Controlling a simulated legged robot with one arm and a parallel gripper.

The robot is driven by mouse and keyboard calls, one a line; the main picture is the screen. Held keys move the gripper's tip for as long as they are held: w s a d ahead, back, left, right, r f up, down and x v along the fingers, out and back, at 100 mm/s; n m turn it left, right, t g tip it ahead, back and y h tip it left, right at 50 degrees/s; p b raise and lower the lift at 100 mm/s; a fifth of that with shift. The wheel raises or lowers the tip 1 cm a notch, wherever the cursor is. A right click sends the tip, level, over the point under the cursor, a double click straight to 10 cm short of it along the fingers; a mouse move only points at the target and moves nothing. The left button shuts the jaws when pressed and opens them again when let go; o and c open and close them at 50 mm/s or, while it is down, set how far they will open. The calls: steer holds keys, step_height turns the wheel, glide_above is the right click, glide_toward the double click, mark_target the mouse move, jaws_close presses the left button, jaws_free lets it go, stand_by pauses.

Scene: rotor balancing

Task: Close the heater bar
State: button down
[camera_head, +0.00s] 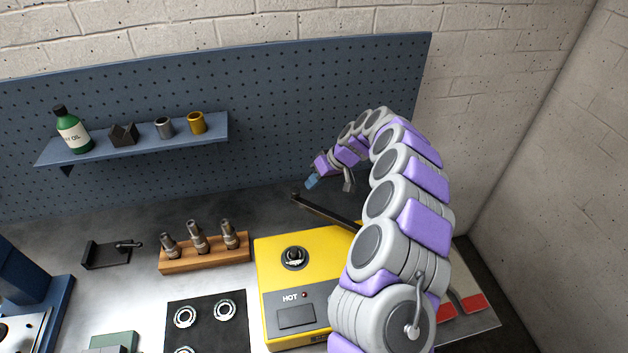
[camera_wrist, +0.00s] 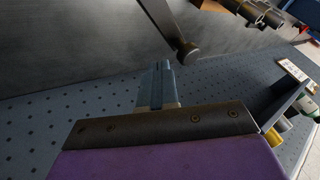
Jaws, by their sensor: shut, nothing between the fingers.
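The yellow heater (camera_head: 270,262) sits on the bench with a HOT label, a small red light and a round post on top. The dark heater bar (camera_head: 322,211) angles from behind my arm up and left to a knobbed end. Its hinge end is hidden by my arm. In the wrist view the bar (camera_wrist: 165,22) comes down from the top, and its round end is just beyond and right of my fingertips. My gripper (camera_head: 312,182) is shut and empty, just behind and above the bar's knobbed end, apart from it. Its blue fingers (camera_wrist: 158,82) are together in the wrist view.
A wooden block (camera_head: 205,258) with several metal tools stands left of the heater. A black plate (camera_head: 206,325) with rings lies in front. The pegboard (camera_head: 270,110) is close behind my gripper, with a shelf (camera_head: 140,146) of small items at left. A wall stands right.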

mark_target(299, 191)
steer(key=a, duration=0.1)
steer(key=s+a+n+b, duration=0.1)
steer(key=s+a+b, duration=0.1)
steer(key=shift+a+f+g, duration=0.15)
steer(key=shift+f+g, duration=0.15)
steer(key=shift+g, duration=0.1)
steer(key=s+a+n+g+b, duration=0.1)
steer(key=s+n+g+b, duration=0.1)
steer(key=s+n+b, duration=0.2)
steer(key=s+a+n+g+h+b, duration=0.1)
steer(key=s+a+n+g+b, duration=0.1)
steer(key=s, duration=0.7)
steer(key=shift+s+r+n+g+b, duration=0.35)
steer(key=shift+n+b, duration=0.5)
steer(key=shift+n, duration=0.45)
steer(key=shift+f, duration=0.1)
steer(key=p+v, duration=0.8)
steer(key=v, duration=0.9)
steer(key=shift+d+r, duration=0.3)
